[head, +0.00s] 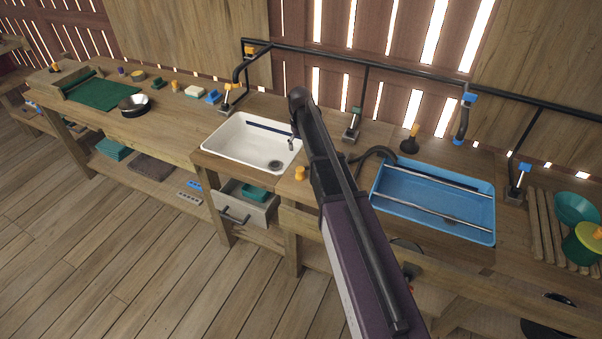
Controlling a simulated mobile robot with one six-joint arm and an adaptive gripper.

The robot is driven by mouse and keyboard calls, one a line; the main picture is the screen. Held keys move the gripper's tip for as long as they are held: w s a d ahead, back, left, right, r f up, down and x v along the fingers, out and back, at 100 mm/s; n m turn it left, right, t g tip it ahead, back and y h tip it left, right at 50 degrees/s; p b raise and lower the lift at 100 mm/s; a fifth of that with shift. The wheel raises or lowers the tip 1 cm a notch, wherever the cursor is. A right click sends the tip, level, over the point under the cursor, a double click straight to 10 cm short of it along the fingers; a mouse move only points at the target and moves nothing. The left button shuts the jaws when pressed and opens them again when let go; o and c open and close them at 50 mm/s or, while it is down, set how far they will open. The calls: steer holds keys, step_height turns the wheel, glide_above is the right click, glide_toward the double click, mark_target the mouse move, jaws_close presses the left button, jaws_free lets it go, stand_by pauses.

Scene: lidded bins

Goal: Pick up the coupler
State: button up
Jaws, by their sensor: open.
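I cannot say for sure which thing is the coupler. A small orange-yellow cylinder (300,173) stands upright on the wooden counter, just right of the white sink and left of my arm; it may be the coupler. My arm rises from the bottom of the head view across the middle, ending at a dark rounded joint above the counter. I cannot make out my gripper's fingers, and nothing held shows. My arm hides part of the counter between the two basins.
A white sink (232,143) is left of my arm, a blue basin (378,203) with bars across it right. Below the white sink, an open drawer (258,216) holds a teal item. Black pipes (400,75) run along the back. Floor (110,265) at left is clear.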

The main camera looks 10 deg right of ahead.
mark_target(300, 169)
steer(key=shift+f, duration=0.1)
stand_by(0.3)
step_height(300, 169, down, 8)
steer(key=b, duration=0.8)
steer(key=shift+f+b, duration=0.25)
steer(key=shift+b, duration=0.05)
steer(key=shift+f, duration=0.1)
steer(key=shift+f+b, duration=2.5)
steer(key=shift+b, duration=0.1)
jaws_close()
